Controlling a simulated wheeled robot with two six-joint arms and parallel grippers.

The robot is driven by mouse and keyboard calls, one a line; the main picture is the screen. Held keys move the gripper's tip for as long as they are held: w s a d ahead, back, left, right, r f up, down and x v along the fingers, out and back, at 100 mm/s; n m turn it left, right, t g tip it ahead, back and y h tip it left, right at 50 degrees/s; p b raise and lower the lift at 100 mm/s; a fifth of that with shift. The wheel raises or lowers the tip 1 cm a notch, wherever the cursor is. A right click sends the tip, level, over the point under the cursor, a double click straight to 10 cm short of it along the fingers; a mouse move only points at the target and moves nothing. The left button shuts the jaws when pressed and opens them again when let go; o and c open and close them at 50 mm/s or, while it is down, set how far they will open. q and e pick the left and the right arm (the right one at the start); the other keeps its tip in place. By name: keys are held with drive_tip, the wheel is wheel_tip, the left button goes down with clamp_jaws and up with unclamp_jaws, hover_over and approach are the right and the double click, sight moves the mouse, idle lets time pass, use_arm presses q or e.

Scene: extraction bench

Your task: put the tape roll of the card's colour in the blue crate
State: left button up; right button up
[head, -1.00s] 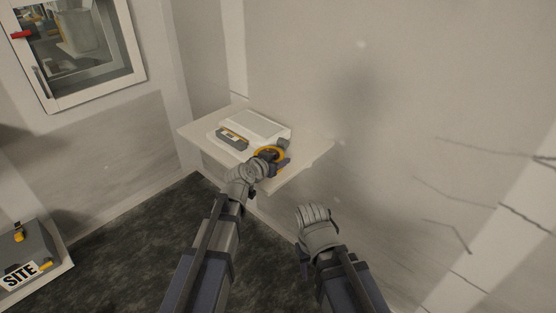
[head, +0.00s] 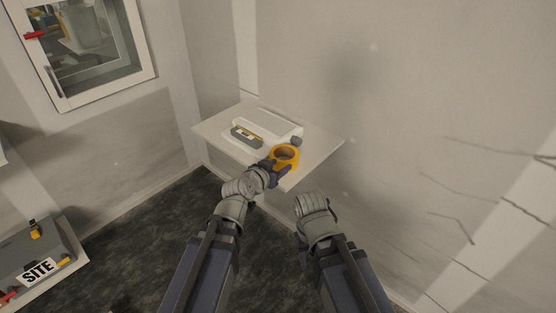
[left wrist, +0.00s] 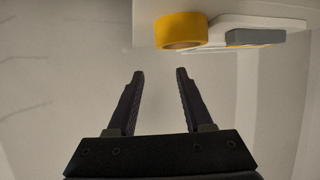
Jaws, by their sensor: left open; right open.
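A yellow tape roll (head: 286,152) rests on the pale wall shelf (head: 318,150), near its front edge. It also shows at the top of the left wrist view (left wrist: 180,28). My left gripper (head: 271,166) is in front of the roll; in the left wrist view its two fingers (left wrist: 160,72) are apart, with nothing between them and a gap to the roll. My right gripper (head: 314,205) is open, lower and to the right, away from the shelf; its fingertips are mostly hidden. No blue crate and no clear colour card show.
A white case or tray (head: 268,125) with a grey and yellow tool (head: 246,136) lies behind the roll, and a small grey object (head: 296,141) beside it. A grey box marked SITE (head: 38,262) stands at lower left. Dark floor is open between.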

use_arm(q)
drive_tip(key=s+d+f+m+g+y, duration=0.15)
drive_tip(key=s+d+f+g, duration=0.25)
drive_tip(key=s+f+g, duration=0.6)
drive_tip(key=s+a+f+n+g+y, duration=0.1)
drive_tip(key=s+a+y, duration=0.1)
drive_tip(key=s, duration=0.3)
drive_tip(key=s+a+f+n+g+y, duration=0.1)
drive_tip(key=s+a+f+y, duration=0.1)
drive_tip(key=s, duration=0.4)
drive_tip(key=shift+s+a+f+g+y, duration=0.25)
drive_tip(key=shift+s+a+g+y, duration=0.05)
drive_tip(key=shift+a+y, duration=0.05)
drive_tip(key=shift+o, duration=0.3)
drive_tip(key=shift+s+a+r+y, duration=0.1)
drive_tip(key=shift+s+a+y, duration=0.2)
drive_tip(key=shift+s, duration=0.05)
